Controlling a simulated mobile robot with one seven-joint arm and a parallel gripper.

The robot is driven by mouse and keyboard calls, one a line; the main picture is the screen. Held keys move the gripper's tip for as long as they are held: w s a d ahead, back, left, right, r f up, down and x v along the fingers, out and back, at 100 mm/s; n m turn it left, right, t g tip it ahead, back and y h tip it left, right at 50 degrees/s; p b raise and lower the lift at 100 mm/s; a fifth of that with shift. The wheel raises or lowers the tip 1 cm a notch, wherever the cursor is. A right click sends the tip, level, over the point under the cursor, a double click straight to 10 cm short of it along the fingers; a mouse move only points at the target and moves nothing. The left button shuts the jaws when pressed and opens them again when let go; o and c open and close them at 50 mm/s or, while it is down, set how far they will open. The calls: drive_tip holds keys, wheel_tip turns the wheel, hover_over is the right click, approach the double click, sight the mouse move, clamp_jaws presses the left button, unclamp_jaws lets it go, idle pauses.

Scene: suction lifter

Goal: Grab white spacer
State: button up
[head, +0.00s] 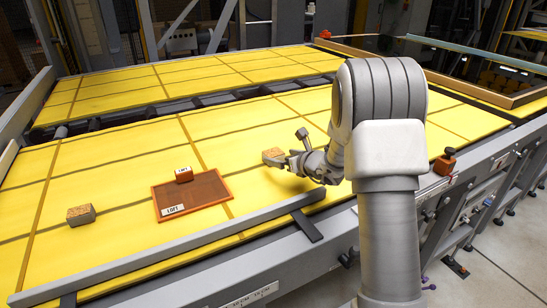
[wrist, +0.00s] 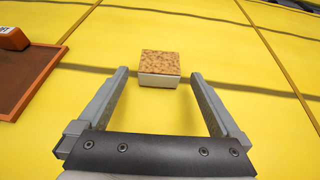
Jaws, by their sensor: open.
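The white spacer (wrist: 159,80) is a small block with a speckled cork-brown top and a white side. It lies on the yellow table, ahead of my gripper (wrist: 160,76) in the wrist view, centred between the fingertips with a gap on each side. In the head view the spacer (head: 273,155) sits just beyond my gripper (head: 289,148), partly hidden by a finger. My gripper is open and empty. I cannot tell how high the fingertips are above the table.
A brown tray (head: 220,192) labelled LOFT lies to the left, with an orange labelled block (head: 184,174) at its back edge. A second cork-topped block (head: 81,215), grey-sided, is farther left. A grey rail (head: 190,250) runs along the front. The yellow surface around the spacer is clear.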

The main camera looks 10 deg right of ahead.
sight(276, 154)
drive_tip(key=x, duration=0.5)
drive_tip(key=shift+w+a, duration=0.1)
drive_tip(key=c, duration=1.3)
drive_tip(key=shift+r, duration=0.15)
